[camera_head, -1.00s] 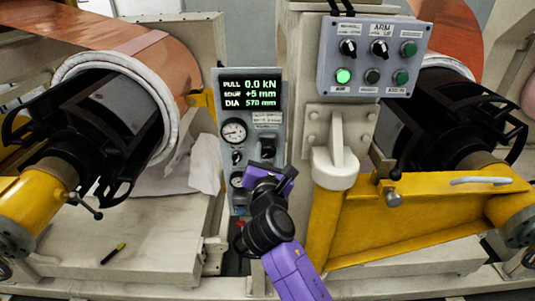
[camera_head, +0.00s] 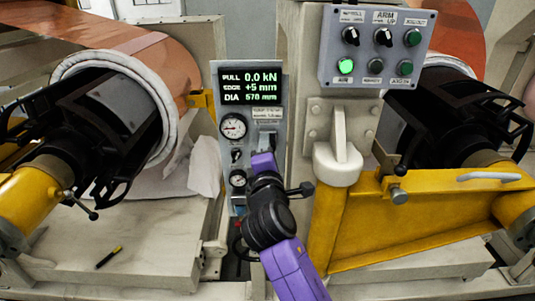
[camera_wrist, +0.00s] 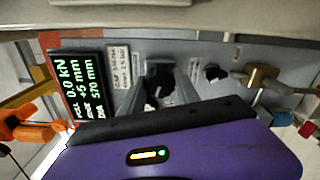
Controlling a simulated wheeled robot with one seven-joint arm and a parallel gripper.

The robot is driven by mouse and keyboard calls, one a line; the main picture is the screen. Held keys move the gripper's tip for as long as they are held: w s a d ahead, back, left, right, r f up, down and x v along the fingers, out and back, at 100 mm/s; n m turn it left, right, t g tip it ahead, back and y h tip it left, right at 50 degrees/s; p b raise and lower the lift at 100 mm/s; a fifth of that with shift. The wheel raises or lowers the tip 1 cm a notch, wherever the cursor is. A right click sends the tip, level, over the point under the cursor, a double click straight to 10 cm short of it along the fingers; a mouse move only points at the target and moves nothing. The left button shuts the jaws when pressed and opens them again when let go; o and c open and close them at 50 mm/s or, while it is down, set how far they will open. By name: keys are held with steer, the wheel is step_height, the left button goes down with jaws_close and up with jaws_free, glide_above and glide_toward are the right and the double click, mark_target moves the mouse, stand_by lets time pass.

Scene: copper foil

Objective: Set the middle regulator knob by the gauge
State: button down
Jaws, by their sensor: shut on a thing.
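The regulator panel (camera_head: 222,110) stands at the centre of the head view. Its display (camera_head: 250,87) reads PULL 0.0 kN, EDGE +5 mm, DIA 570 mm. Below it on the left are a larger round gauge (camera_head: 233,127) and a smaller one (camera_head: 237,178); their readings are too small to tell. My gripper (camera_head: 265,146) is at the panel's right side, hiding much of it. In the wrist view, a black knob (camera_wrist: 158,84) sits between grey finger-like pieces, and my gripper (camera_wrist: 160,97) is shut on it. The gauges do not show there.
A switch box (camera_head: 373,48) with a lit green button is at upper right. A yellow arm (camera_head: 410,225) stands close on my gripper's right. Copper foil rolls (camera_head: 150,65) flank the panel. In the wrist view, another black knob (camera_wrist: 215,73) and a brass fitting (camera_wrist: 262,77) lie to the right.

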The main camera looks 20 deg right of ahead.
steer(key=m+b, duration=0.1)
steer(key=m, duration=0.1)
steer(key=m+b, duration=0.1)
steer(key=m, duration=0.1)
steer(key=shift+f+m, duration=0.2)
steer(key=shift+m, duration=0.1)
steer(key=m+b, duration=0.4)
steer(key=m, duration=0.1)
steer(key=shift+m, duration=0.3)
steer(key=m+b, duration=0.3)
steer(key=m, duration=0.1)
steer(key=m+b, duration=0.3)
steer(key=m, duration=0.3)
steer(key=shift+b, duration=0.3)
steer(key=m+b, duration=0.3)
steer(key=m, duration=0.1)
steer(key=shift+m, duration=0.3)
steer(key=m+b, duration=0.3)
steer(key=m, duration=0.1)
steer(key=m+b, duration=0.2)
steer(key=m, duration=0.3)
steer(key=shift+b, duration=0.35)
steer(key=shift+m+b, duration=1.2)
steer(key=shift+m, duration=1)
steer(key=shift+d, duration=0.1)
